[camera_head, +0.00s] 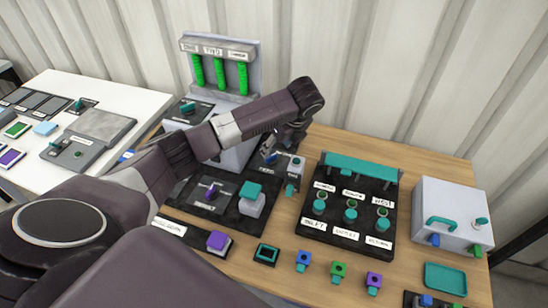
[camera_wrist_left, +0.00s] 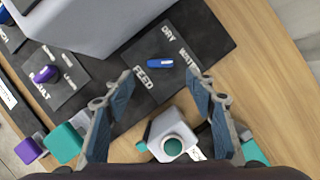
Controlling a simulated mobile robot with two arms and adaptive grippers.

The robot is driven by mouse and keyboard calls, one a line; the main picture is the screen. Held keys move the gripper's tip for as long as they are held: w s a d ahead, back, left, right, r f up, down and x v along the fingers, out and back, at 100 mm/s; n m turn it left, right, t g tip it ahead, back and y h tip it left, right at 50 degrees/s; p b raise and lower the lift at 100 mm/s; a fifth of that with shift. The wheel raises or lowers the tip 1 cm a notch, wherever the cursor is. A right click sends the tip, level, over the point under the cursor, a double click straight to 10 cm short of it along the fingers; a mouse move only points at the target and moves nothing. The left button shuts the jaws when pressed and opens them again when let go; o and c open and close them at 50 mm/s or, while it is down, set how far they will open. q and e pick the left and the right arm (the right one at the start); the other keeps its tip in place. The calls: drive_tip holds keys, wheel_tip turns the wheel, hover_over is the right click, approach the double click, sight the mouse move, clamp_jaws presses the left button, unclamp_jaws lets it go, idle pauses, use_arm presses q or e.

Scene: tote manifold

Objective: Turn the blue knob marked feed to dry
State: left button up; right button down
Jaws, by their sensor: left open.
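The blue knob (camera_wrist_left: 160,63) is a small elongated bar on a dark plate (camera_wrist_left: 215,38) in the left wrist view. It lies nearly level in the picture, with a pale mark at its right end, toward the WATER label (camera_wrist_left: 188,61). The FEED label (camera_wrist_left: 144,77) is at its lower left and the DRY label (camera_wrist_left: 169,33) above it. My left gripper (camera_wrist_left: 160,76) is open, one finger on each side of the knob in the picture, apart from it. In the head view this gripper (camera_head: 284,147) partly hides the knob. My right gripper is not in view.
A grey box (camera_wrist_left: 85,25) rises beside the plate. A grey block with a teal button (camera_wrist_left: 172,146) is close by, between the fingers' bases. A purple knob (camera_wrist_left: 45,73) sits to the left. In the head view, a dark panel with teal knobs (camera_head: 350,215) stands to the right.

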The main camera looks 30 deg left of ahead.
sight(272, 157)
use_arm(q)
drive_tip(key=p+x, duration=0.1)
drive_tip(key=x, duration=0.5)
drive_tip(key=shift+a+f, duration=0.15)
drive_tip(key=shift+f, duration=0.25)
drive_tip(key=shift+c, duration=0.7)
drive_tip(key=c, duration=1)
